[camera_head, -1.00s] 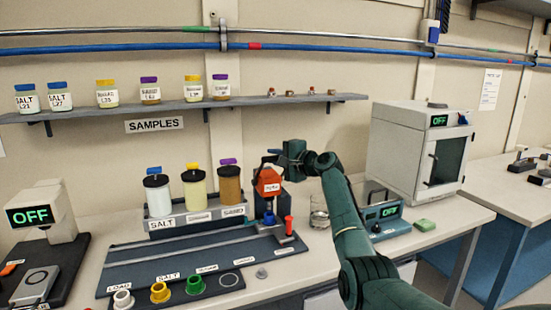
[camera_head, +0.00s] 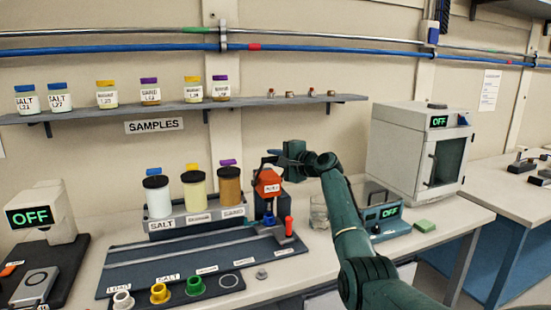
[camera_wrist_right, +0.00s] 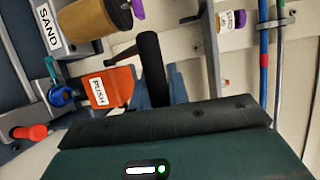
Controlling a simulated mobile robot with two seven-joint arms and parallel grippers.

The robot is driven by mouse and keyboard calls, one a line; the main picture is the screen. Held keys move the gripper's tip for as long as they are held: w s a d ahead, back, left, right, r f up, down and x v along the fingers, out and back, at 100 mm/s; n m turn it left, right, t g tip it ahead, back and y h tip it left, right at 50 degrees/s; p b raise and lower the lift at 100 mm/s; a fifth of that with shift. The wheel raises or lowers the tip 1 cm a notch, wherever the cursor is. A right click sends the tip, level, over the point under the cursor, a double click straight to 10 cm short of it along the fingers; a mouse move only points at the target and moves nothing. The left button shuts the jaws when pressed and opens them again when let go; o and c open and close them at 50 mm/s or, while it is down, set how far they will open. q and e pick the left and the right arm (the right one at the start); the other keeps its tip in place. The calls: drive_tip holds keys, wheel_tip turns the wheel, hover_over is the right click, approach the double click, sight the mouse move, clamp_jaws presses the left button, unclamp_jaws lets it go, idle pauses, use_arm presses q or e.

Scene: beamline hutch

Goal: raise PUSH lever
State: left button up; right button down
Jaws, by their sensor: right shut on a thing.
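The PUSH lever's orange-red head (camera_head: 267,182) with a white label stands on a dark blue stand at the right end of the jar rack. In the right wrist view the orange head (camera_wrist_right: 108,88) reads PUSH, and a black handle (camera_wrist_right: 151,66) is beside it, running toward my gripper. My right gripper (camera_head: 276,158) is just above and behind the orange head, shut on the lever; its fingertips are small and partly hidden, so the exact contact is unclear. My left gripper is not in view.
Three large jars stand in the labelled rack (camera_head: 185,221) left of the lever. A red knob (camera_head: 289,226) is in front of it. The samples shelf (camera_head: 290,98) runs above.

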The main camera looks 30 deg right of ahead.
drive_tip(key=shift+f, duration=0.1)
drive_tip(key=c, duration=1.3)
unclamp_jaws()
drive_tip(key=shift+c, duration=0.2)
drive_tip(key=s+d+r+b, duration=0.1)
drive_tip(key=s+d+b, duration=0.1)
drive_tip(key=s, duration=1.1)
drive_tip(key=shift+r, duration=0.2)
